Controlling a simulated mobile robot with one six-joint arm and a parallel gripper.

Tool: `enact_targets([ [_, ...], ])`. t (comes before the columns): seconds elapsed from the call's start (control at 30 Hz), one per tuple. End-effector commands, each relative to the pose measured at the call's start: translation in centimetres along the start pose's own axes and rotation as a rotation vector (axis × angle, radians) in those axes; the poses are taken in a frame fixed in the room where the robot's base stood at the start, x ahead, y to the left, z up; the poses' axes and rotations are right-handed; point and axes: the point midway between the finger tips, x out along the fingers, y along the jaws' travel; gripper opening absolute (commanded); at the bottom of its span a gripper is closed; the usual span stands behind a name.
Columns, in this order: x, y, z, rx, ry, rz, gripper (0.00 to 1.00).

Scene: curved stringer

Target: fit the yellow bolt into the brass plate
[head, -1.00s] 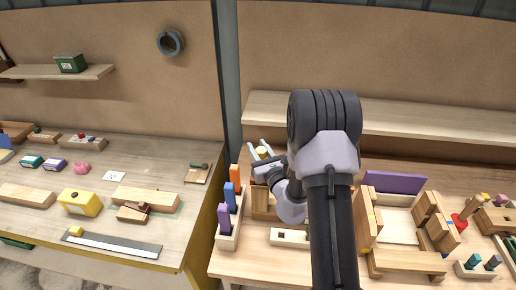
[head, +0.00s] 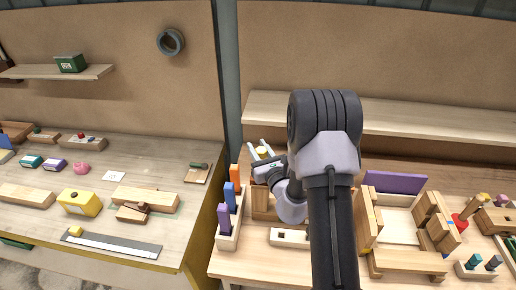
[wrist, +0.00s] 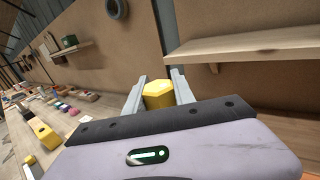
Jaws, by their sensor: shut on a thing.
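My gripper (head: 258,151) is on the left side of the right-hand bench, in front of the grey post. It is shut on the yellow bolt (head: 262,152), whose end shows between the two fingers. In the wrist view the bolt's six-sided yellow head (wrist: 157,93) sits between the grey fingers, with the tan wall behind it. The bolt's lower part is hidden by the gripper body. I cannot make out the brass plate in either view; my arm covers part of the bench.
A rack (head: 230,235) with orange, blue and purple pieces stands just left of my gripper. A wooden block with a dark hole (head: 288,237) lies in front. A wooden assembly with a purple panel (head: 394,182) is to the right. A long shelf (head: 420,125) runs behind.

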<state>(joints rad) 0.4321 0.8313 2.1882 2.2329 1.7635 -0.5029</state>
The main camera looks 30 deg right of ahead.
Motion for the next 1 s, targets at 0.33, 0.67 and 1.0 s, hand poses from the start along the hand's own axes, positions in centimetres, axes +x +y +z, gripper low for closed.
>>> enact_targets([
  [0.33, 0.0, 0.0, -0.9, 0.0, -0.001, 0.0, 0.0],
  [0.67, 0.0, 0.0, -1.8, 0.0, -0.001, 0.0, 0.0],
  [1.0, 0.0, 0.0, -2.6, 0.0, -0.001, 0.0, 0.0],
])
